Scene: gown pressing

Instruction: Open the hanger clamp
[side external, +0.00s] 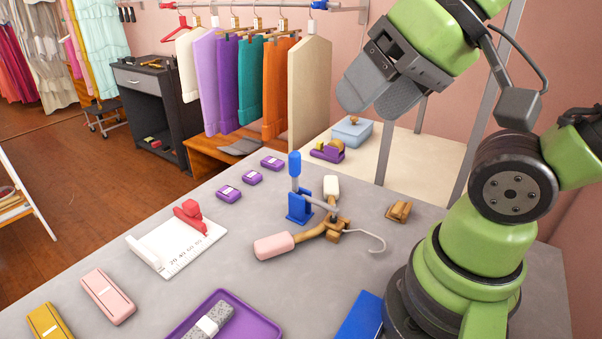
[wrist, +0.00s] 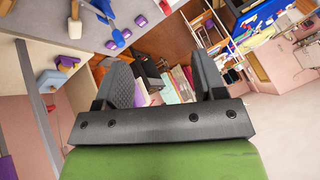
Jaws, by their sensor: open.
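The blue hanger clamp (side external: 299,207) stands on the grey table, its blue handle (side external: 294,164) pointing upright. A metal arm reaches from it over the middle of a wooden hanger (side external: 331,226). The hanger has a pink padded end (side external: 274,246), a white padded end (side external: 331,186) and a metal hook on the right. My gripper (side external: 378,100) is open and empty, high above the table, up and to the right of the clamp. The wrist view shows its two dark fingers (wrist: 163,78) spread apart. Blue parts at that view's top left are too small to identify surely.
A wooden block (side external: 398,211) lies right of the hanger. A white board with a red slider (side external: 177,245) and purple blocks (side external: 229,194) lie left of the clamp. A purple tray (side external: 262,325) is in front. Garments (side external: 250,80) hang behind.

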